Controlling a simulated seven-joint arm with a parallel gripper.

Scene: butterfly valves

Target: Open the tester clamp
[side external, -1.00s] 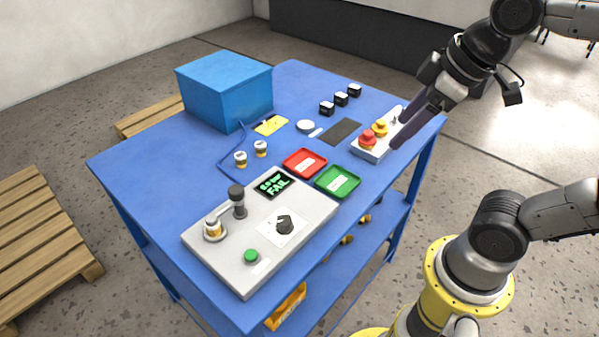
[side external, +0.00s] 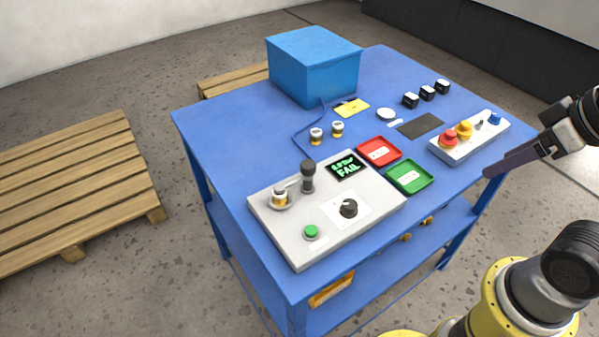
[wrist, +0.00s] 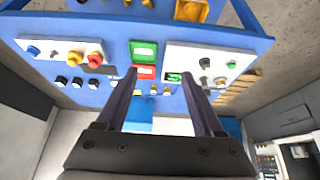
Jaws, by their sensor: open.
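The grey tester box (side external: 300,243) sits at the near side of the blue table, with a lit display (side external: 346,167) reading FAIL, a green button (side external: 311,231) and a black knob (side external: 348,208). The clamp (side external: 308,178) has a dark upright handle and an arm reaching over a small valve (side external: 280,195) on a round seat. The tester also shows upside down in the wrist view (wrist: 185,58). My gripper (side external: 489,173) is open and empty near the table's right edge, well away from the clamp. Both fingers show apart in the wrist view (wrist: 158,75).
A red tray (side external: 379,151) and a green tray (side external: 409,177) lie right of the tester. A button panel (side external: 470,145) stands nearer my gripper. Two valves (side external: 317,136) stand behind the tester. A blue bin (side external: 315,68) and several black blocks (side external: 427,93) stand farther back.

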